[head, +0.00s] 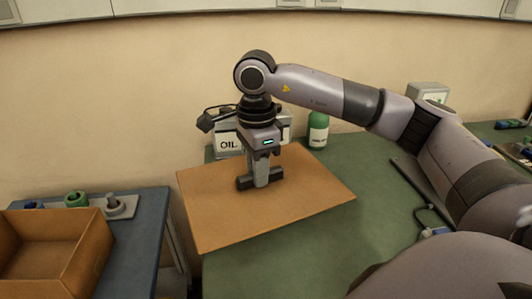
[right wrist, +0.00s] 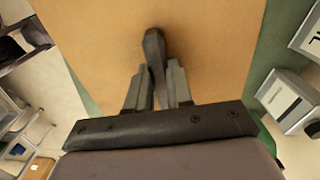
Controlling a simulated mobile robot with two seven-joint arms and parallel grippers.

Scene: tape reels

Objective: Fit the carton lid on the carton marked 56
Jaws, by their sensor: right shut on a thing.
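The carton lid (head: 300,205) is a flat brown board with a dark bar handle (head: 243,184) on top. My right gripper (head: 262,181) points down and is shut on this handle. The right wrist view also shows the handle (right wrist: 153,45) between the fingers (right wrist: 157,82), with the lid (right wrist: 205,50) behind. The lid lies over the left part of the green table, its left corner reaching past the table edge. I cannot tell whether it touches the table. An open brown carton (head: 85,255) stands on the blue table at lower left; no number shows on it. My left gripper is out of view.
A white OIL container (head: 228,142) and a green bottle (head: 318,131) stand behind the lid. A green ring-shaped part (head: 76,199) and a grey part (head: 119,206) sit behind the carton. A gap separates the blue table (head: 145,235) from the green table (head: 300,262).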

